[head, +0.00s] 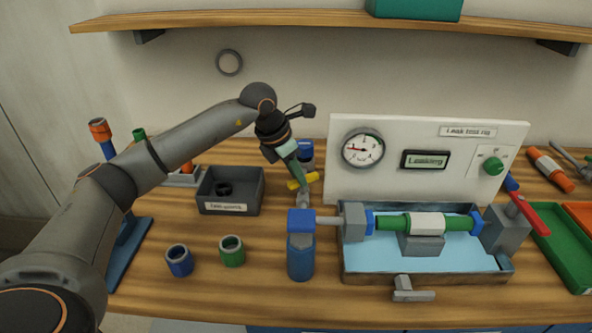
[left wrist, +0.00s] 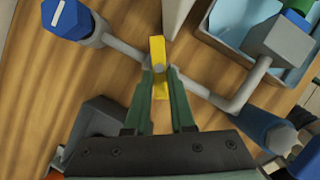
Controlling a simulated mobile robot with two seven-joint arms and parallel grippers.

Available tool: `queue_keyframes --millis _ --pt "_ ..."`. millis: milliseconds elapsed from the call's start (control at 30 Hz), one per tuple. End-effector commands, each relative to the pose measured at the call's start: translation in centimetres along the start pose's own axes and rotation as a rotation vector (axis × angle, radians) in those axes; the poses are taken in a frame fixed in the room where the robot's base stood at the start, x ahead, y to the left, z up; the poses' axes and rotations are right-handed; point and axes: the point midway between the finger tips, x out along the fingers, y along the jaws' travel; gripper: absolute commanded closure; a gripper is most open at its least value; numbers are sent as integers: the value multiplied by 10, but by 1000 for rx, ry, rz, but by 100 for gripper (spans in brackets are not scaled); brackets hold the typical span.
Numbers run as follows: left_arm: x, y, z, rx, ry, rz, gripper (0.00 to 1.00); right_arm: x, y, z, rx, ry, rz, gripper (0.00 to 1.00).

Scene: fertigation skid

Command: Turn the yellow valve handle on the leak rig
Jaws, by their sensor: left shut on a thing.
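The yellow valve handle (head: 311,178) sits on a grey pipe just left of the leak rig's white panel (head: 430,190). It also shows in the left wrist view (left wrist: 158,48), crosswise over the pipe. My left gripper (head: 298,177) reaches down to it from above, its green fingers shut on the handle, one on each side. The fingertips also show in the left wrist view (left wrist: 159,72). The gripper hides part of the handle in the head view. The panel has a gauge (head: 362,148) and a display (head: 424,160) reading "Leaking". My right gripper is not in view.
A blue cylinder (head: 301,258) stands in front of the valve. The water tank (head: 430,277) with a green pipe is to the right. A dark bin (head: 205,203) lies left, with loose blue (head: 179,262) and green (head: 231,252) rings in front. A shelf (head: 330,18) hangs above.

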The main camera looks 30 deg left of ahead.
Motion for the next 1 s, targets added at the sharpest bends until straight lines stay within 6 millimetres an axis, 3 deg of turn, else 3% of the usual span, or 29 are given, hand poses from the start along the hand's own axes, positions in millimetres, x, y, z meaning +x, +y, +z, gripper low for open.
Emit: queue_keyframes --millis 500,1000 --pt "1 -10 3 -452 -1 188 100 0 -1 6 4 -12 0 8" --pt "3 -14 7 -811 0 335 100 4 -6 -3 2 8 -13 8"
